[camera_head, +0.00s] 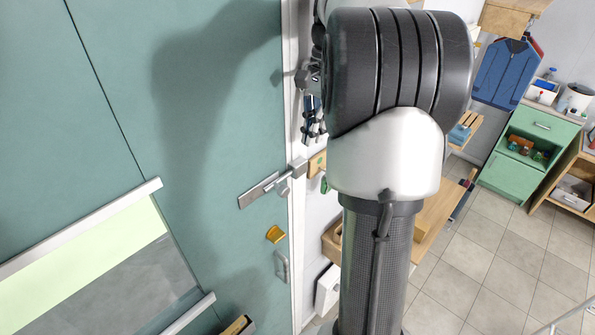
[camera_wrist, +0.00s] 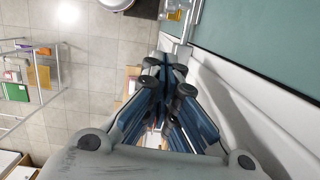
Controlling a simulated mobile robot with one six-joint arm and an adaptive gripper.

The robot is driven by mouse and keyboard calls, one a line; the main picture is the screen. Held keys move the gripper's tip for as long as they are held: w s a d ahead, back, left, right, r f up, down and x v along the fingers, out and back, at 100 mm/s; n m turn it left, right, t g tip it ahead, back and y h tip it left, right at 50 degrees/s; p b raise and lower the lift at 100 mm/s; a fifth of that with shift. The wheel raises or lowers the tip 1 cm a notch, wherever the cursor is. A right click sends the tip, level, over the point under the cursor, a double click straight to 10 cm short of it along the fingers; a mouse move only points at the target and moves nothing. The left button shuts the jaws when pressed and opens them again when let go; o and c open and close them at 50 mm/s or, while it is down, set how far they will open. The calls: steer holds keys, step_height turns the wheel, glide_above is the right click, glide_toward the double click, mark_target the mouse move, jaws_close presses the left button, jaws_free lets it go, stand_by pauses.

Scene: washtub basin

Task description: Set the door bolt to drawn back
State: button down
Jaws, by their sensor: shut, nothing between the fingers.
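The door bolt (camera_head: 262,190) is a grey metal plate and bar on the teal door (camera_head: 215,120) in the head view. Its bar slants up to the right and reaches across the door's edge onto the white frame. My gripper (camera_head: 309,137) is partly hidden behind my arm, above the bolt's right end, with a visible gap between them. In the wrist view my gripper (camera_wrist: 170,78) has its dark fingertips together, with nothing between them. A metal piece beyond the fingertips there may be part of the bolt; I cannot tell.
A yellow-orange knob (camera_head: 275,234) and a metal handle (camera_head: 282,267) sit below the bolt. A wooden block (camera_head: 317,164) is beside the frame. A push bar (camera_head: 85,228) crosses the door. Tiled floor and a green cabinet (camera_head: 520,160) lie to the right.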

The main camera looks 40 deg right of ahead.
mark_target(283, 189)
steer(key=a+f, duration=0.4)
steer(key=f, duration=0.4)
steer(key=shift+a+f, duration=0.3)
steer(key=shift+a, duration=0.1)
steer(key=a, duration=0.5)
steer(key=shift+s, duration=0.25)
steer(key=shift+d, duration=0.3)
